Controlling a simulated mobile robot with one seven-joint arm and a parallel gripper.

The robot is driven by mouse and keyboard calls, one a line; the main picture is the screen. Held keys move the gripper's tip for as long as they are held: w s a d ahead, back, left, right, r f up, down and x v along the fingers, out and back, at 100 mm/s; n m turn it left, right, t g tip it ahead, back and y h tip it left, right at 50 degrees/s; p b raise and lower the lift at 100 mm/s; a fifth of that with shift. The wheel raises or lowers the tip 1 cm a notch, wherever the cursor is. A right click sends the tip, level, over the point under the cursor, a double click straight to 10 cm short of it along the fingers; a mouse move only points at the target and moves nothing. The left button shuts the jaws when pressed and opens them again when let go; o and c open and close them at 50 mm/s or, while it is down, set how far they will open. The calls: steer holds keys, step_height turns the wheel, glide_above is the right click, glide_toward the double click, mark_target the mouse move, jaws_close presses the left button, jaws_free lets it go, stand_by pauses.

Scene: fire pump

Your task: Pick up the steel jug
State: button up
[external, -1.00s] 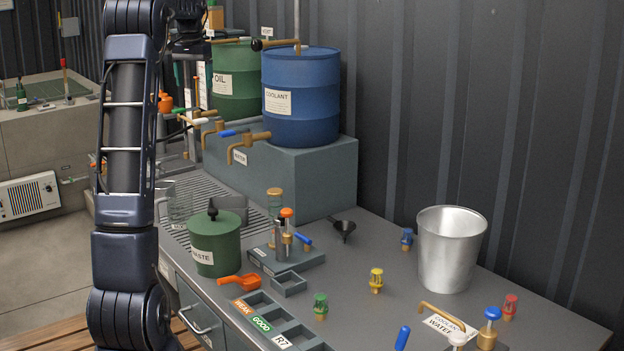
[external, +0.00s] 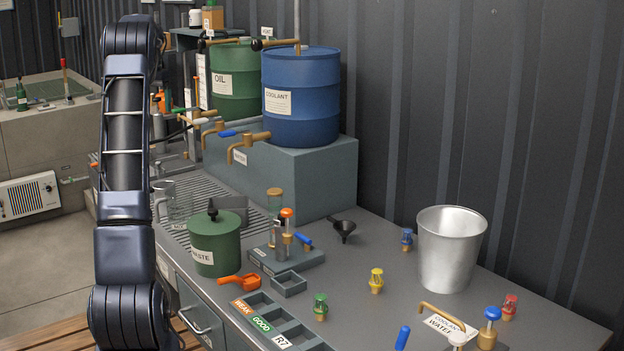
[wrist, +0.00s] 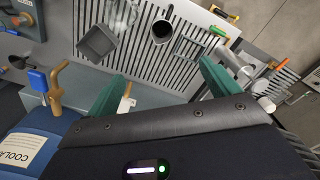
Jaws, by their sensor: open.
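The steel jug (wrist: 162,30) shows from above in the wrist view as a round, dark-mouthed vessel with a pale rim and a narrow handle. It stands on the slatted drain grid, apart from my gripper. I cannot make it out clearly in the external view. My gripper (wrist: 164,73) is open, with its two green fingers wide apart and nothing between them. The jug lies beyond the fingertips, roughly in line with the gap. In the external view my gripper is hidden behind my arm.
A clear glass jug (external: 179,201) and a grey box (external: 230,209) stand near the steel jug. The green waste pot (external: 215,245) is in front. The blue coolant drum (external: 301,98) and its tap (wrist: 57,88) are close to my gripper. A metal bucket (external: 450,250) stands far right.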

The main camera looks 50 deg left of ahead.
glide_toward(163, 195)
step_height(163, 195, down, 6)
steer(key=a, duration=0.2)
steer(key=shift+w+a+f, duration=0.15)
steer(key=shift+f, duration=0.75)
steer(key=shift+w+a+f, duration=0.1)
steer(key=shift+w+f, duration=0.1)
steer(key=shift+f, duration=0.7)
steer(key=shift+w+a+f, duration=0.15)
steer(key=shift+f, duration=0.75)
steer(key=shift+r, duration=0.1)
steer(key=c, duration=1.2)
